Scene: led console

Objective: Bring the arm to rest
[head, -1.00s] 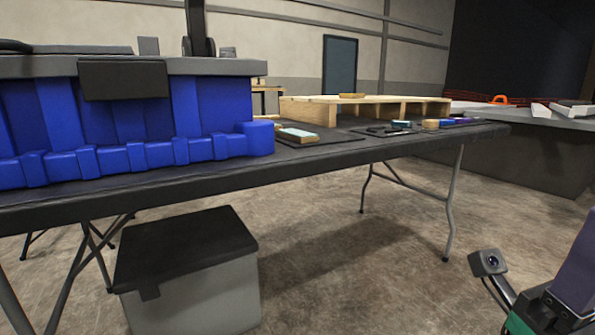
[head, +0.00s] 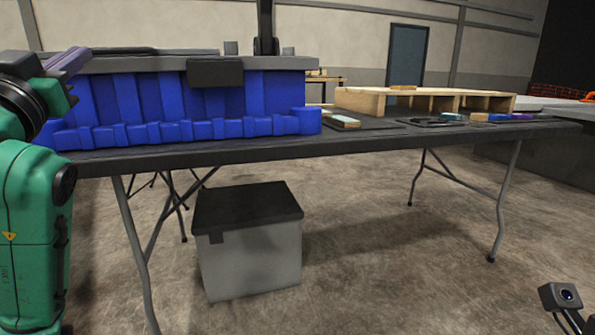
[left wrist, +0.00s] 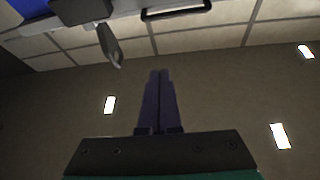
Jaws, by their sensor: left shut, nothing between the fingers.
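My left arm (head: 30,210) stands upright at the left edge of the head view. Its gripper (head: 70,60) shows purple fingers pointing up and right, in front of the left end of the blue console. In the left wrist view the two purple fingers (left wrist: 160,75) lie together, shut and empty, pointing towards wall and ceiling. Of my right arm, only a small wrist camera part (head: 561,296) shows at the lower right. Its fingers are outside the picture.
A long black folding table (head: 350,146) crosses the view. It bears a blue console (head: 160,100), a wooden pallet (head: 430,100) and several small items. A grey box (head: 250,255) with a black lid stands on the floor below. The floor at right is clear.

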